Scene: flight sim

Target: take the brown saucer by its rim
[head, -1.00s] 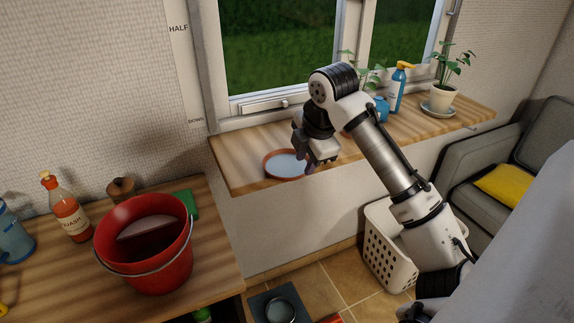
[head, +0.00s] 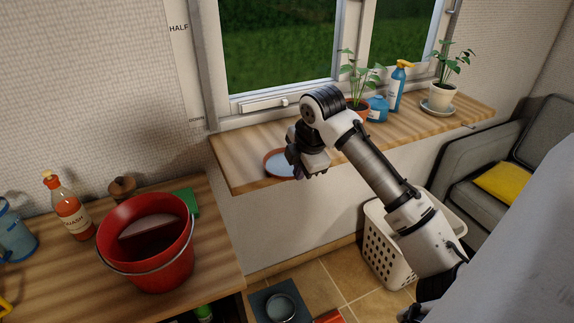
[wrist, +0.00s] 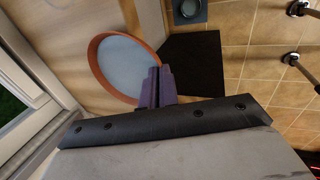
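The brown saucer (head: 268,172) is a round, shallow dish with an orange-brown rim and a flat blue-grey inside. It lies on the wooden window sill near its left end. In the wrist view the brown saucer (wrist: 98,78) shows above my fingers. My gripper (head: 306,170) is at the saucer's right side and covers that part of it in the head view. In the wrist view the purple fingers (wrist: 158,85) are close together over the rim's right edge, which passes behind them. They look shut on the rim, though the contact itself is hidden.
Plant pots (head: 357,113), a blue spray bottle (head: 396,90) and a blue container (head: 377,110) stand farther right on the sill. The window frame (head: 265,105) is behind the saucer. A red bucket (head: 150,255) stands on the left counter; a white basket (head: 385,250) is on the floor.

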